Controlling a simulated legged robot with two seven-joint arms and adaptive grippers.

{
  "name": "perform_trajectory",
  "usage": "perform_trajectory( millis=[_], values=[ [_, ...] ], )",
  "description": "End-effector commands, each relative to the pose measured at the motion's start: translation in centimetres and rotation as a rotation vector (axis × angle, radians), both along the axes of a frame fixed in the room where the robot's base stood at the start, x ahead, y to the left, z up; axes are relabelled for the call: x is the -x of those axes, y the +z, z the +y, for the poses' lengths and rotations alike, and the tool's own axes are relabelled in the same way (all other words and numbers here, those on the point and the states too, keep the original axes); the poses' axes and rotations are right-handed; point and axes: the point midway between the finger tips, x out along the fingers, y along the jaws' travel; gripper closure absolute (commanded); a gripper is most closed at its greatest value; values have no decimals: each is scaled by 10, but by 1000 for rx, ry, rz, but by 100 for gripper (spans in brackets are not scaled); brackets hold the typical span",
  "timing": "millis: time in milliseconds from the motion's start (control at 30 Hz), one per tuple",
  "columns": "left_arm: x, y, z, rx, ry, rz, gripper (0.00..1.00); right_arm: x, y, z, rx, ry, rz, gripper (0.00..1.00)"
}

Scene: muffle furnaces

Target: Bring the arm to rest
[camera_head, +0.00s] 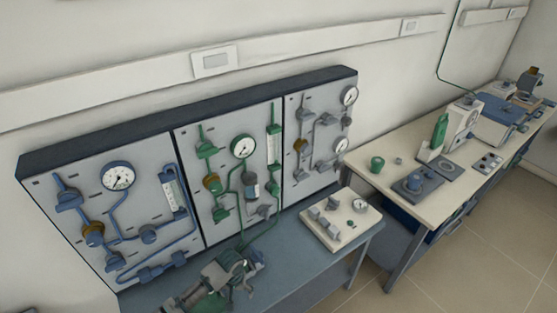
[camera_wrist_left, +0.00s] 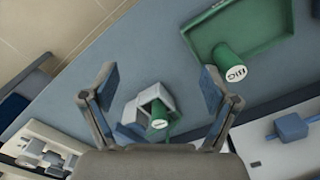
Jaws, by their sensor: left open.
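My left gripper (camera_head: 248,268) shows at the bottom of the head view, over the blue-grey bench in front of the gauge panels. Its arm comes in from the lower left and is partly cut off by the frame. In the left wrist view the gripper (camera_wrist_left: 160,82) has its two fingers wide apart with nothing held between them. A small white holder (camera_wrist_left: 152,98) with a green cylinder (camera_wrist_left: 160,117) shows beyond and between the fingers. My right gripper is not in view.
A wall-side gauge panel (camera_head: 222,120) stands behind the bench (camera_head: 300,285). A white control box (camera_head: 341,222) sits at the bench's right end. A cream table (camera_head: 375,160) with equipment stands farther right. A green tray (camera_wrist_left: 206,42) lies near the right finger in the wrist view.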

Motion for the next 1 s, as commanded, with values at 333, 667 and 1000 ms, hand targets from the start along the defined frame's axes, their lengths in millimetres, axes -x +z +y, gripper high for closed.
perform_trajectory(
  millis=[333,667,1000],
  values=[
    [34,-14,-28,75,-89,-25,13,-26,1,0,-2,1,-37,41],
    [93,-23,-56,194,-186,-107,13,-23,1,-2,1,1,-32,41],
    [174,-13,-22,209,-175,-259,13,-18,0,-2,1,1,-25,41]
  ],
)
